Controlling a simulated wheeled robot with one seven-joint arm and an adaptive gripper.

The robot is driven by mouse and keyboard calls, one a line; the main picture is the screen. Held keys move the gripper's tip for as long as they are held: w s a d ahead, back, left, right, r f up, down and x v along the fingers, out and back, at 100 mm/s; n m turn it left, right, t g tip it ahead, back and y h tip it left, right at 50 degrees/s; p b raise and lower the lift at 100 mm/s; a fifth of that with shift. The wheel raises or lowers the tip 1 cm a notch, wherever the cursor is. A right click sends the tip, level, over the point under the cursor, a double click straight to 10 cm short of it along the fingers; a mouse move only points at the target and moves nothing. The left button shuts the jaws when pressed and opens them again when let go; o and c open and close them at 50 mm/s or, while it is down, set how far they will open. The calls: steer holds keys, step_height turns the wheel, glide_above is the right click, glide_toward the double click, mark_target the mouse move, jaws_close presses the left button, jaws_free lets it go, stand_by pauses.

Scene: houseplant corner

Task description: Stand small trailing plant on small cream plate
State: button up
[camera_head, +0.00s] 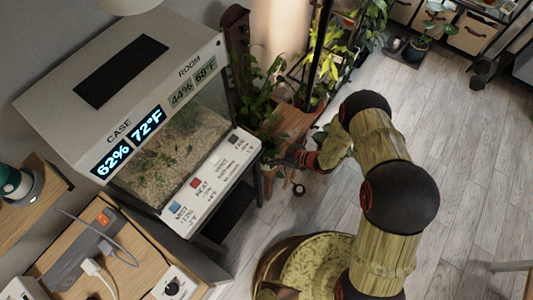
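My gripper (290,159) is at the end of my arm, beside a wooden plant stand (290,121) to the right of the terrarium case. It is small and dark in this view, and I cannot tell whether its fingers are open or shut, or whether they hold anything. Leafy green plants (258,97) crowd the stand and the space behind it. I cannot single out the small trailing plant among them. I cannot make out a small cream plate; my arm and the foliage cover part of this area.
The terrarium case (150,60) with its lit displays stands left of my gripper. A wooden side table (125,262) with a power strip is at lower left. A potted plant (416,47) stands by drawers at the back right. The plank floor (470,150) is clear at right.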

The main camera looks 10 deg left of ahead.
mark_target(266, 151)
steer(key=shift+f+b, duration=0.55)
steer(key=shift+f, duration=1.05)
steer(key=shift+f+b, duration=0.35)
steer(key=shift+f, duration=0.05)
steer(key=o, duration=1)
steer(key=shift+r, duration=0.15)
steer(key=shift+r+p, duration=0.3)
steer(key=shift+p, duration=0.1)
steer(key=p+v, duration=0.3)
steer(key=v, duration=0.9)
steer(key=shift+f, duration=0.1)
